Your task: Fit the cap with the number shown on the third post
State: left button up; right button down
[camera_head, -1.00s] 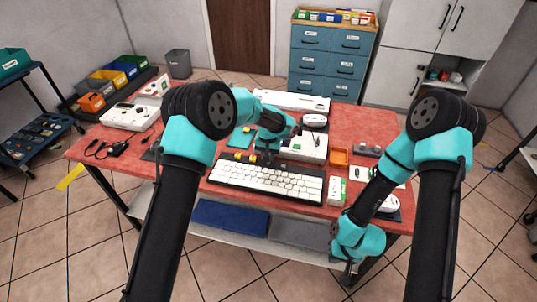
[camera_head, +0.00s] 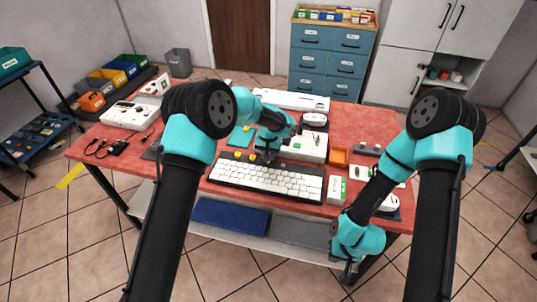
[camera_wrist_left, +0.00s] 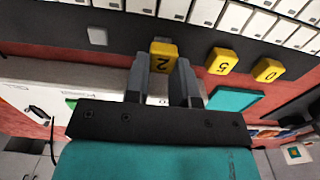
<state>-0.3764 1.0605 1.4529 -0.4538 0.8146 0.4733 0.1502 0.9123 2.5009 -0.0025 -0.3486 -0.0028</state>
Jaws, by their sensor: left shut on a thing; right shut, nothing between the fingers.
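Yellow caps with black digits lie behind the keyboard. My left gripper (camera_wrist_left: 162,66) is shut on the cap marked 2 (camera_wrist_left: 163,55), one finger on each side. The cap marked 5 (camera_wrist_left: 221,61) and the cap marked 0 (camera_wrist_left: 268,70) lie apart from it, to the right in the left wrist view. In the head view, two yellow caps (camera_head: 238,155) show beside my left gripper (camera_head: 265,160). My right gripper (camera_head: 347,272) is shut and empty, low in front of the table. I cannot make out the third post or its number.
A white keyboard (camera_head: 265,181) lies at the table's front. Behind the caps are a teal pad (camera_head: 240,138) and a white box (camera_head: 308,146). Red tabletop (camera_head: 355,122) is bare at back right.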

pick_arm(q)
jog(key=shift+f, duration=0.6)
dwell(0.7)
jog(key=o, duration=1)
jog(key=shift+c, duration=0.2)
jog(key=shift+r, duration=0.2)
jog(key=shift+r, duration=2.35)
